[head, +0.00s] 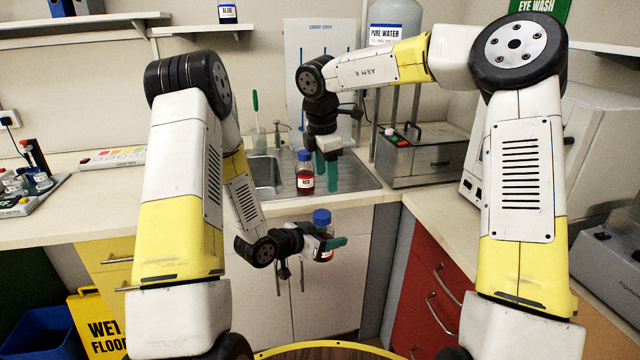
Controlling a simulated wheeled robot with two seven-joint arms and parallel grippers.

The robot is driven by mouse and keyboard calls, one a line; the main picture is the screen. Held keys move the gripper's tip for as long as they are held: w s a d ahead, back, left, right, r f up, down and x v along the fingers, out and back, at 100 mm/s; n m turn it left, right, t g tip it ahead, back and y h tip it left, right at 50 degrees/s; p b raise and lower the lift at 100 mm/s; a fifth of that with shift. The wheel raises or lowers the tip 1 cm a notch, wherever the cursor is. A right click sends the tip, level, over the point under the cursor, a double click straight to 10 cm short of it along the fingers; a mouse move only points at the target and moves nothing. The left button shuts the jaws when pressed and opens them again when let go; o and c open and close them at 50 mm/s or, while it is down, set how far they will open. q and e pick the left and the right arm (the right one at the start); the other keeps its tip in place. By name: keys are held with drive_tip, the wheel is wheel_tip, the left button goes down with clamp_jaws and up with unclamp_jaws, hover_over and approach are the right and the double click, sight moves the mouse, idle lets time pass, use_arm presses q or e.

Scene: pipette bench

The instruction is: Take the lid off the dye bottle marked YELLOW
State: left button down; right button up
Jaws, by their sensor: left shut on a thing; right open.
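My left gripper (332,248) is shut on a bottle with a blue lid (322,217). It holds this bottle upright in the air, in front of the sink cabinet. The bottle's contents look dark reddish or amber, and its label is partly hidden and too small to read. My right gripper (327,174) is open, pointing down over the sink area, with nothing seen between its teal fingers. It is above and behind the held bottle, apart from its lid. No label reading YELLOW can be made out.
A bottle marked RED (305,181) with a blue lid stands by the sink (265,175), just left of my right gripper. A bottle marked BLUE (228,14) is on the shelf. A metal bath (425,160) stands right of the sink. A wet-floor sign (98,325) is lower left.

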sight(321, 213)
drive_tip(key=s+g, duration=0.1)
drive_tip(key=s+a+f+m+g, duration=0.1)
drive_tip(key=shift+s+f+y, duration=0.1)
drive_tip(key=shift+s+y, duration=0.2)
drive_tip(key=shift+s, duration=0.05)
drive_tip(key=shift+s+a+f+m, duration=0.1)
drive_tip(key=shift+s+f+m, duration=0.1)
drive_tip(key=shift+f+m, duration=0.1)
wheel_tip(321, 213, down, 7)
drive_tip(key=shift+f, duration=0.2)
clamp_jaws()
drive_tip(key=n, duration=1.3)
drive_tip(key=shift+r, duration=0.1)
